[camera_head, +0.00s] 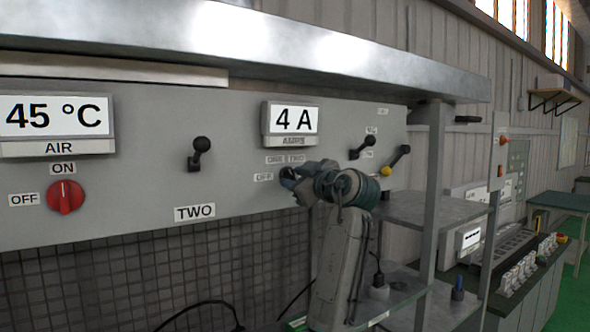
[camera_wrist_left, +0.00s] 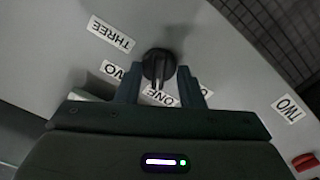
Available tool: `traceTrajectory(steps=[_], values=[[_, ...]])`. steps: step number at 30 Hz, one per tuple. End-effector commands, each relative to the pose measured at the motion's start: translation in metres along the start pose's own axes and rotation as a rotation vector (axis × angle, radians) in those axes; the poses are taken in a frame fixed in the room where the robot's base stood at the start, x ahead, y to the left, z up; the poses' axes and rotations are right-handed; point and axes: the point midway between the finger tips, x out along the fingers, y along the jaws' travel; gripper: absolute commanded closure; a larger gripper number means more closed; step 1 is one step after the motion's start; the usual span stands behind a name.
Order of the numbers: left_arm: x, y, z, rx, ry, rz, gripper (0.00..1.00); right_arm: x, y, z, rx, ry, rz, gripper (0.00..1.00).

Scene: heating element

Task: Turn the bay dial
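A black dial (camera_wrist_left: 157,66) with a raised grip bar is on the grey panel in the left wrist view. Labels reading ONE, TWO and THREE are around it, some partly covered. My left gripper (camera_wrist_left: 160,72) is open, with one finger on each side of the dial; I cannot tell whether they touch it. My right gripper is not in view.
Black levers (camera_head: 199,150) stick out of the panel, and a yellow-tipped lever (camera_head: 394,162) is right of my gripper. A red ON/OFF knob (camera_head: 66,196) is at far left. A metal shelf (camera_head: 440,209) and post (camera_head: 433,180) stand close on the right. A ledge overhangs the panel.

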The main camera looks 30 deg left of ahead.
Motion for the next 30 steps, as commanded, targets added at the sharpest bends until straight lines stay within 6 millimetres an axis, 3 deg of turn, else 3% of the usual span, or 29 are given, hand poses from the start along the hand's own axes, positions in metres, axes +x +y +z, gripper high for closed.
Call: traceTrajectory(steps=[9, 15, 30], values=[[0.004, 0.000, 0.001, 0.000, 0.000, 0.001, 0.65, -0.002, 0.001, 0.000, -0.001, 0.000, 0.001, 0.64], [0.004, 0.000, 0.001, 0.000, 0.000, 0.000, 1.00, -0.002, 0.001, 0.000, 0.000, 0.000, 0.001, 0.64], [0.003, -0.002, 0.003, 0.094, -0.001, 0.000, 1.00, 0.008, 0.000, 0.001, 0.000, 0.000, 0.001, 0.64]])
